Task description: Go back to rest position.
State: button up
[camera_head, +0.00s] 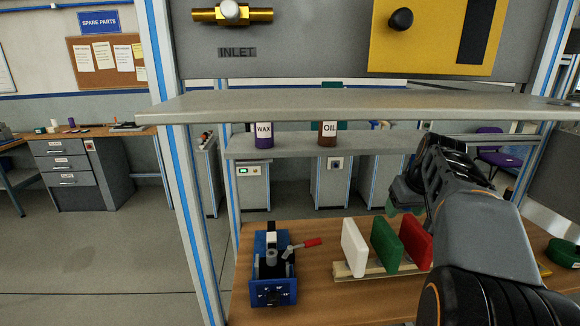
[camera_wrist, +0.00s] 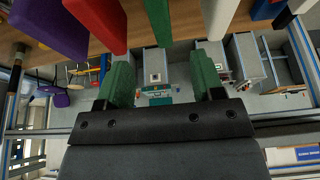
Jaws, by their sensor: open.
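My arm rises from the lower right in the head view, over the right part of the wooden workbench (camera_head: 330,295). My gripper (camera_head: 402,203) is mostly hidden behind my wrist there; only a little green shows. In the wrist view, the two green fingers of my gripper (camera_wrist: 162,84) stand well apart with nothing between them. The wrist view looks upside down, with the bench edge and the panels along its top.
White (camera_head: 354,247), green (camera_head: 386,244) and red (camera_head: 417,243) panels stand in a wooden rack left of my arm. A blue vise (camera_head: 272,289) stands farther left. WAX (camera_head: 264,134) and OIL (camera_head: 328,134) bottles stand on a shelf. A grey upper shelf (camera_head: 350,106) spans above. Open floor lies left.

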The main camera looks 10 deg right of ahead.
jog(key=s+a+f, duration=0.6)
jog(key=a+f, duration=0.1)
jog(key=a, duration=0.4)
jog(key=s+a+f+n, duration=0.1)
jog(key=s+a+f, duration=0.6)
jog(key=a, duration=0.4)
jog(key=shift+a+f+n+g+y, duration=0.3)
jog(key=shift+a+f+g, duration=0.1)
jog(key=shift+f, duration=0.05)
